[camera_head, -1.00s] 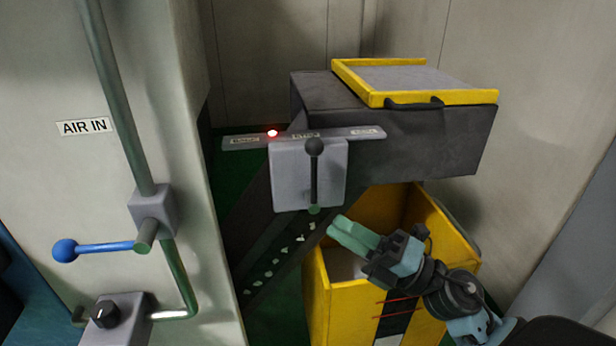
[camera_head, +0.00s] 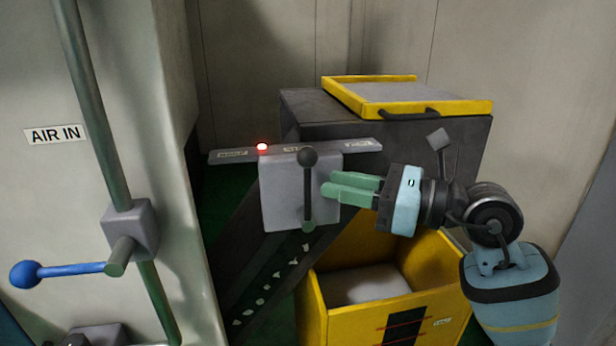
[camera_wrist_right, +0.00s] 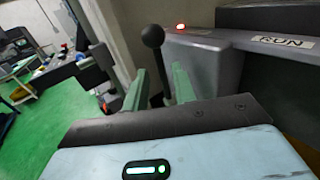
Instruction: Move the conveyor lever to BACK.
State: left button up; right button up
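The conveyor lever (camera_head: 308,195) is a black shaft with a ball knob. It stands upright on the front of a grey box (camera_head: 275,205), knob at the top. My right gripper (camera_head: 326,186) has green fingers pointing left, just right of the lever shaft, below the knob. In the right wrist view the lever's knob (camera_wrist_right: 153,36) and shaft show between the two spread fingers (camera_wrist_right: 160,82). I cannot tell whether they touch it. A label plate (camera_head: 345,146) runs behind the knob; its near label reads RUN in the wrist view. My left gripper is not in view.
A red lamp (camera_head: 262,147) glows on the plate. A yellow bin (camera_head: 317,310) stands below the right arm. A dark housing with a yellow-framed lid (camera_head: 457,109) is behind it. A blue-handled valve (camera_head: 70,270) and pipe are at the left.

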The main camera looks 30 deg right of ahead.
aim_at(308, 219)
jog(key=p+x, duration=0.1)
jog(key=x, duration=0.5)
grip_shut()
